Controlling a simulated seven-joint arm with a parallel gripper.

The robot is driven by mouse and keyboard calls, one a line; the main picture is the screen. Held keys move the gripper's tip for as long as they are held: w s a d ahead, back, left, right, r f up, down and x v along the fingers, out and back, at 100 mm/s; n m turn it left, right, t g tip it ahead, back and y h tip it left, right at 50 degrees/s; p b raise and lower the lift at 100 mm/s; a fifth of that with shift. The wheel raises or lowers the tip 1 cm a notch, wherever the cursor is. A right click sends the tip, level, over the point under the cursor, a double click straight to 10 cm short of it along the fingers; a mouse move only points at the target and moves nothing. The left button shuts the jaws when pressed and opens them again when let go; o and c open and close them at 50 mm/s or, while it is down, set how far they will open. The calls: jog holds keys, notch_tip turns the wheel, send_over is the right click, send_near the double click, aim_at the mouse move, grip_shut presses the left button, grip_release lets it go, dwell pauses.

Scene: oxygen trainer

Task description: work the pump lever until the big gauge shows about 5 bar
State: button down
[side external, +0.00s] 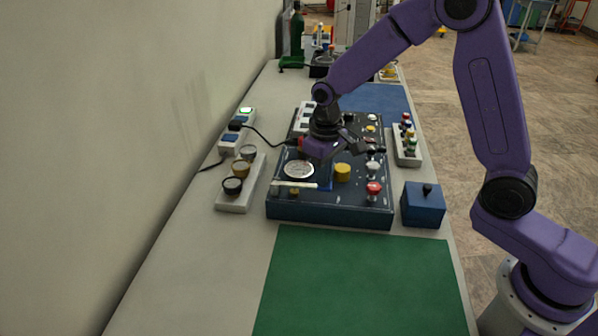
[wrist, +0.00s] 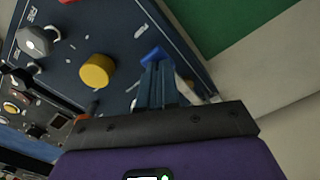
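The dark blue trainer panel (side external: 330,209) stands on the bench. The big gauge (side external: 299,170), a round white dial, is at its left; its needle is too small to read. A pale bar (side external: 295,184), which looks like the pump lever, lies just in front of the gauge, roughly level. My gripper (side external: 325,185) points down just right of the gauge and near the bar's right end. In the wrist view its blue fingers (wrist: 157,75) are close together, with nothing clearly held between them. I cannot tell whether they touch the bar.
A yellow knob (side external: 342,171) is close to the right of my gripper, and a red knob (side external: 374,188) is farther right. The green mat (side external: 360,280) is clear.

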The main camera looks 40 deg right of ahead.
jog(key=shift+a+f, duration=0.1)
jog(key=shift+f, duration=0.4)
jog(key=shift+r, duration=1.95)
jog(key=shift+f, duration=1.9)
jog(key=shift+r, duration=1.9)
